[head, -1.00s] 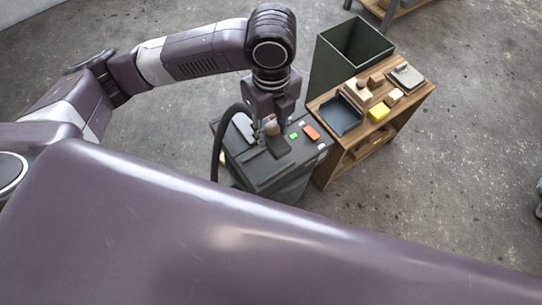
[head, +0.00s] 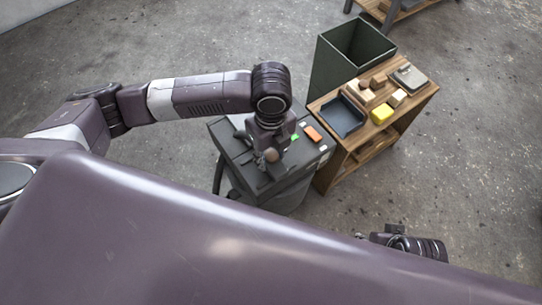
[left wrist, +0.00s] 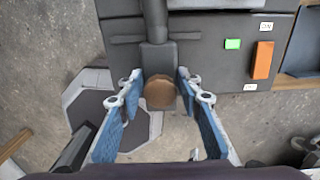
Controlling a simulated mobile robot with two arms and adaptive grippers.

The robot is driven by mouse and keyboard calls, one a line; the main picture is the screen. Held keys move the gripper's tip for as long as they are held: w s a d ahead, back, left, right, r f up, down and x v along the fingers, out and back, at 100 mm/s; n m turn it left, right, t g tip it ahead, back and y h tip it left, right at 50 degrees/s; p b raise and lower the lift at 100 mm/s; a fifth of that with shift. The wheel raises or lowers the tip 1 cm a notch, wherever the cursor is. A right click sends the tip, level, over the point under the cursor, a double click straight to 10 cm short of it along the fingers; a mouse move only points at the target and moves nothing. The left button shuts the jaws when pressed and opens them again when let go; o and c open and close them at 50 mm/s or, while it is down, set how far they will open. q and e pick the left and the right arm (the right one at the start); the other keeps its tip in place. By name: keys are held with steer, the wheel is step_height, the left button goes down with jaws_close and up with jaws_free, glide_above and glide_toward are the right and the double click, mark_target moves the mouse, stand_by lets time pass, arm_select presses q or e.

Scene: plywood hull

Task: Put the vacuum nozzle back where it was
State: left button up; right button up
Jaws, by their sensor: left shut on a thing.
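The dark vacuum (head: 232,150) stands in the middle of the head view, with a green light and an orange switch on its flat top. My left gripper (head: 269,155) is low over that top. In the left wrist view its blue-padded fingers (left wrist: 160,90) are on both sides of the dark vacuum nozzle (left wrist: 157,58), which has a round brown end. The nozzle lies over the vacuum's front edge; whether it touches the top I cannot tell. Part of my right arm with its gripper (head: 394,234) shows at the lower right; its fingers are unclear.
A wooden cart (head: 335,165) stands right beside the vacuum, with a dark tray (head: 342,116), blocks and a yellow piece (head: 381,113) on top. A tall open green bin (head: 338,70) is behind. The concrete floor to the right is mostly clear.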

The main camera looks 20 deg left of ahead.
arm_select(q)
steer(key=shift+f, duration=0.1)
steer(key=shift+f, duration=0.15)
steer(key=o, duration=1.1)
